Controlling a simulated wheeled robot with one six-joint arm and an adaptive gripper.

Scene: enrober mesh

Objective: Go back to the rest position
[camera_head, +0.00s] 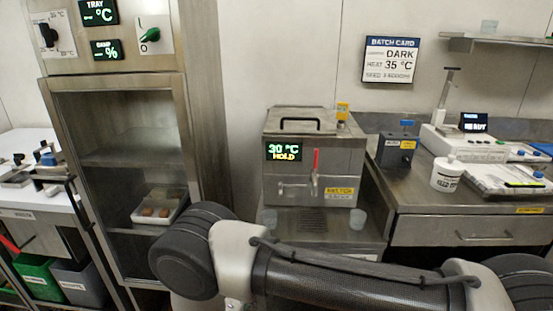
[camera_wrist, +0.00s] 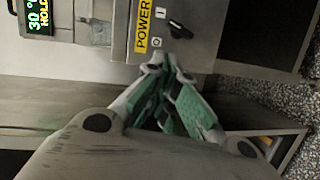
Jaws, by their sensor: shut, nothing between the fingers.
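My gripper (camera_wrist: 163,68) shows in the wrist view with its grey fingers and green pads drawn together at the tips, shut and empty. The fingertips are in front of a steel box with a yellow POWER label (camera_wrist: 143,27) and a black rotary switch (camera_wrist: 180,29). Whether they touch it I cannot tell. In the head view my arm spans the bottom of the picture, and the gripper itself is not visible there. The steel melter (camera_head: 330,190) stands behind the arm, its display (camera_head: 284,152) reading 30 °C HOLD; the display also shows in the wrist view (camera_wrist: 38,16).
A tall steel cabinet (camera_head: 200,130) with a glass door holds a white tray (camera_head: 139,214) with brown pieces. A steel bench (camera_head: 405,201) at right carries a white tub (camera_head: 447,176) and scales. A batch card (camera_head: 390,61) reads DARK, 35 °C. A red-handled tap (camera_head: 316,162) fronts the melter.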

